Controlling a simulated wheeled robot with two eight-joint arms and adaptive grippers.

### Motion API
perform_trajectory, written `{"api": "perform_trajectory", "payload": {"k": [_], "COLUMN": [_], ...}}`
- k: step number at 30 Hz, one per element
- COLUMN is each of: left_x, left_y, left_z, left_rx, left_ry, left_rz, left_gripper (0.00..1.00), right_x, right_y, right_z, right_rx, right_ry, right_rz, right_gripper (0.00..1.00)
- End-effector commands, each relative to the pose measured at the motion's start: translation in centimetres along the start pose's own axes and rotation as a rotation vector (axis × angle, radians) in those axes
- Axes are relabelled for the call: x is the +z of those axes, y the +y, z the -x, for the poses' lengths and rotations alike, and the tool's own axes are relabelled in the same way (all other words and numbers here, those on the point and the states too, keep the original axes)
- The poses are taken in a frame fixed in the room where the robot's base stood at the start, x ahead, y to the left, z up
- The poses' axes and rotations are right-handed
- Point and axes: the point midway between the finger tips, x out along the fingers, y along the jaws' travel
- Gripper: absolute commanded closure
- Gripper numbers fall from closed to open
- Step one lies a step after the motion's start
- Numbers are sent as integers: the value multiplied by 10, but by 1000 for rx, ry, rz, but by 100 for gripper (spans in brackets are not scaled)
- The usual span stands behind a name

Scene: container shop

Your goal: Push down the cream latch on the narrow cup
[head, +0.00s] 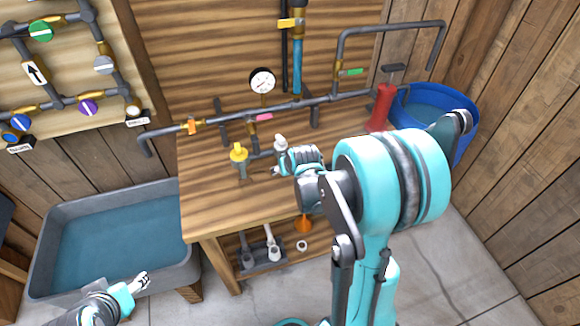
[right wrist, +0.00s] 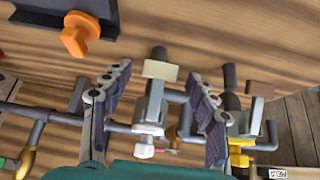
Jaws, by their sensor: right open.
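The cream latch (right wrist: 160,71) shows in the right wrist view as a pale block on the narrow grey cup (right wrist: 151,105). It stands out from the cup's end. My right gripper's two dark fingers (right wrist: 158,108) are open, one on each side of the cup in the picture, with a gap to each. I see no contact. In the head view my right gripper (head: 279,170) is over the bench beside the white-topped valve (head: 281,142) and hides the cup and latch. My left gripper (head: 141,283) is low at the left, in front of the water trough.
A second grey cup with a brown latch (right wrist: 260,90) sits beside the right finger. The bench's front left is clear.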

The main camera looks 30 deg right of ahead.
Motion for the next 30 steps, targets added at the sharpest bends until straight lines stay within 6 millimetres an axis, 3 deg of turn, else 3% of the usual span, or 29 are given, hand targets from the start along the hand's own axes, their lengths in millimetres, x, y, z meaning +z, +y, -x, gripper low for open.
{"api": "perform_trajectory", "payload": {"k": [18, 30], "left_x": [0, 0], "left_y": [0, 0], "left_z": [0, 0], "left_rx": [0, 0], "left_ry": [0, 0], "left_rz": [0, 0], "left_gripper": [41, 41], "right_x": [1, 1], "right_y": [0, 0], "right_z": [97, 111], "right_rx": [0, 0], "right_ry": [0, 0], "right_rz": [0, 0], "right_gripper": [41, 41]}}
